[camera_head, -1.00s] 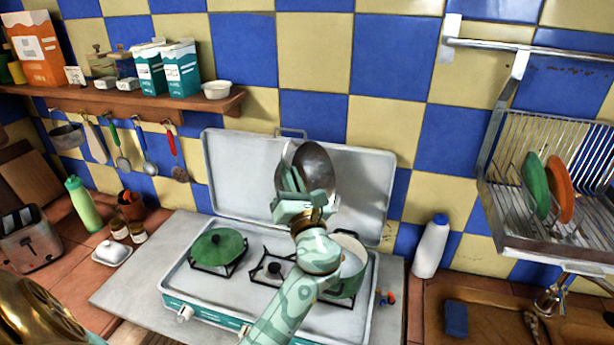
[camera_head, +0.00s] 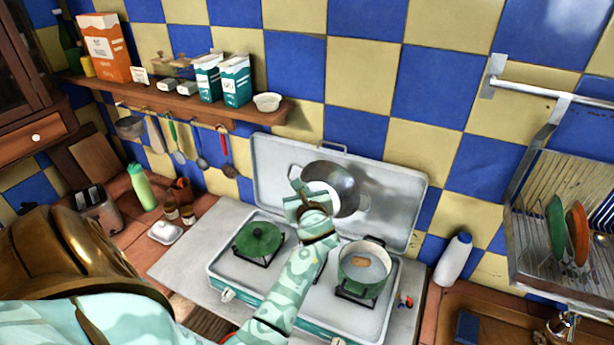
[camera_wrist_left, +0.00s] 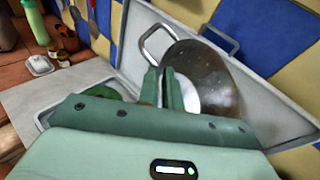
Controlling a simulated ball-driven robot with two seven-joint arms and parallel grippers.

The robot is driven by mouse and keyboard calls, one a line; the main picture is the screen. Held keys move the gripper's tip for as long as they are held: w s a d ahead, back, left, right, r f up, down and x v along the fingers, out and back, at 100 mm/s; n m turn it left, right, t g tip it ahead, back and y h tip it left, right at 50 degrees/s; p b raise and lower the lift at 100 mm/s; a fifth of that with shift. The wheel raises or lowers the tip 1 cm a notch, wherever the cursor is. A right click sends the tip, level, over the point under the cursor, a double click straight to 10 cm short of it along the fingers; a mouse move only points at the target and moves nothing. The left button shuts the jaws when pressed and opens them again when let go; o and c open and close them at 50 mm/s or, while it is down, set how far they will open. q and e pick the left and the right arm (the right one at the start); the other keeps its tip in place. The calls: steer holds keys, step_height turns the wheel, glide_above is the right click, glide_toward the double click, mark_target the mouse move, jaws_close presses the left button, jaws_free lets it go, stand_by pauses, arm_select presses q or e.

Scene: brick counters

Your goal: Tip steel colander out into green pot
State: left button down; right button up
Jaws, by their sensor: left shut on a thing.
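The steel colander (camera_head: 345,180) is tilted steeply on its side in front of the raised stove lid, above the burners. My left gripper (camera_head: 310,196) is shut on its edge near one loop handle. The left wrist view shows the fingers (camera_wrist_left: 165,88) against the colander (camera_wrist_left: 205,75), with a pale patch beside them. The green pot (camera_head: 364,283) stands uncovered on the right burner, lower and to the right of the colander. A small tan piece (camera_head: 360,262) shows inside the pot. Whether anything is in the colander I cannot tell. My right gripper is out of view.
A green lidded pan (camera_head: 258,238) sits on the left burner. The upright stove lid (camera_head: 395,200) stands close behind the colander. A white bottle (camera_head: 454,258) and the dish rack (camera_head: 572,270) are to the right. A shelf (camera_head: 190,103) with hanging utensils is at upper left.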

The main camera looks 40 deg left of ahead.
arm_select(q)
steer(key=f+n+h, duration=0.1)
steer(key=a+f+h, duration=0.1)
steer(key=f, duration=0.1)
steer(key=a+f+n+g+h+p, duration=0.1)
steer(key=f+h, duration=0.1)
steer(key=shift+s+n, duration=0.1)
steer(key=shift+n, duration=0.2)
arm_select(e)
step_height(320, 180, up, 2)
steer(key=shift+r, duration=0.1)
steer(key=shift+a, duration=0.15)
